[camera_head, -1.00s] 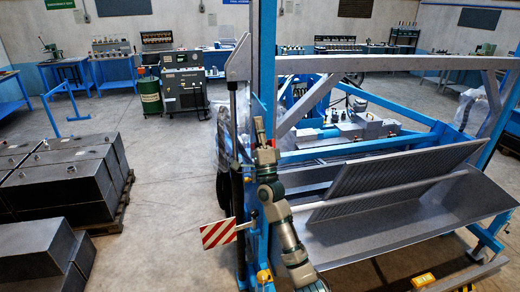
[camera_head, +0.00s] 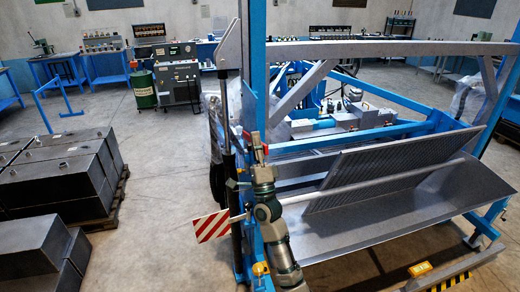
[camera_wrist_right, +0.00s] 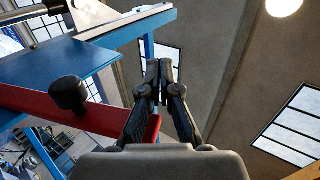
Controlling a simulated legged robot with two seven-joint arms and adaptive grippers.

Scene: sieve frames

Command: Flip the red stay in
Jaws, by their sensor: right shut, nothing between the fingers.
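The red stay (camera_wrist_right: 95,115) is a flat red bar with a black knob (camera_wrist_right: 68,92), beside the blue frame in the right wrist view. Its right end passes behind my fingers, and I cannot tell whether they touch it. In the head view a small red part (camera_head: 257,149) shows by the blue post, at the top of my right arm. My right gripper (camera_wrist_right: 160,68) is shut and empty, its fingers pointing up past the end of the bar. In the head view the right gripper (camera_head: 256,140) is small and partly hidden against the post. My left gripper is out of view.
A tall blue post (camera_head: 258,75) stands close to my right arm. A red-and-white striped plate (camera_head: 211,226) sticks out to its left. A grey perforated panel (camera_head: 385,170) leans over a grey tray (camera_head: 400,222) at right. Dark blocks (camera_head: 60,175) are stacked at left.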

